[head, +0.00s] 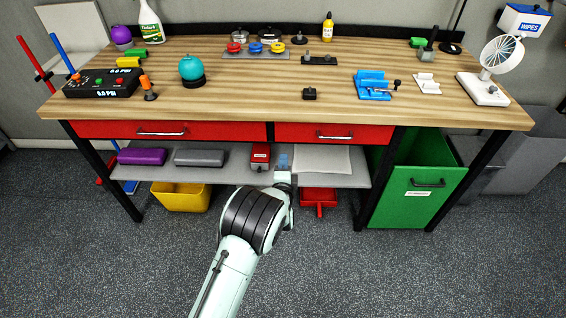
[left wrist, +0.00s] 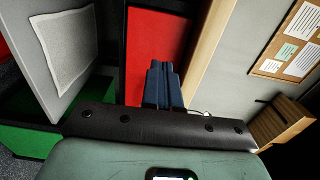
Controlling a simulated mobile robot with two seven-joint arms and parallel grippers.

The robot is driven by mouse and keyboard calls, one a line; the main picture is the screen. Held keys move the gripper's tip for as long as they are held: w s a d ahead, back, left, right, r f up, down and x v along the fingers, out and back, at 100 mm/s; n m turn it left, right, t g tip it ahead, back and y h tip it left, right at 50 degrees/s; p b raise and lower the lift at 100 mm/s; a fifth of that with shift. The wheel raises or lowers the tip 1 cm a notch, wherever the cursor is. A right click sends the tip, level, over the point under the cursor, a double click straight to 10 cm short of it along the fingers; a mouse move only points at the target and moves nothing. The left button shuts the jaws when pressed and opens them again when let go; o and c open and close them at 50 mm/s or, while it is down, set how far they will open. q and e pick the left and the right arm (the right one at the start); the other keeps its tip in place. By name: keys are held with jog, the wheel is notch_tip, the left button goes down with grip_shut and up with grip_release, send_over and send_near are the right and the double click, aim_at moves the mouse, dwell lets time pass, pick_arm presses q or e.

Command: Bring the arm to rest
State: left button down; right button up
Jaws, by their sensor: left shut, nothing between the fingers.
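My left arm comes in from the bottom of the head view. Its gripper (head: 283,163) is in front of the workbench, below the red drawers and by the lower shelf. In the left wrist view the dark blue fingers (left wrist: 163,85) are together with nothing between them. A red drawer front (left wrist: 152,50) shows behind them. I cannot tell how far the fingertips are from the bench. My right gripper is not in view.
The wooden workbench (head: 330,118) carries many small items. The grey lower shelf (head: 350,178) holds a purple block (head: 142,156), a grey block (head: 199,158) and a cloth (head: 321,159). A green bin (head: 418,180) stands right. The floor at right front is clear.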

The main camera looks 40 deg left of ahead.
pick_arm(q)
jog(key=shift+s+d, duration=0.2)
jog(key=shift+s, duration=0.1)
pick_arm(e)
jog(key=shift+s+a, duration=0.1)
pick_arm(q)
jog(key=s+d+f+n+g+h+p, duration=0.3)
jog(key=s+d+f+g+p, duration=0.1)
jog(key=s+f, duration=0.4)
jog(key=s+d+f+n+g+h+p, duration=0.4)
jog(key=s+d+f+p, duration=0.1)
jog(key=s+f, duration=0.35)
jog(key=s+d+r+n+g+h+p, duration=0.1)
jog(key=s+d+n+g+h+p, duration=0.2)
jog(key=s+d, duration=0.5)
jog(key=s+d+n+g+h+p, duration=0.3)
jog(key=s+d, duration=0.5)
jog(key=s, duration=0.6)
jog(key=shift+s+d+r+n+g+h+p, duration=0.15)
jog(key=shift+d+r+n+g+h+p, duration=0.3)
jog(key=shift+n+g, duration=0.6)
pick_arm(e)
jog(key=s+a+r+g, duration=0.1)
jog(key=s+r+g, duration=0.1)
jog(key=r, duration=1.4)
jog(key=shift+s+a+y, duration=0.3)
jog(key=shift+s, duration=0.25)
pick_arm(q)
jog(key=shift+f, duration=0.1)
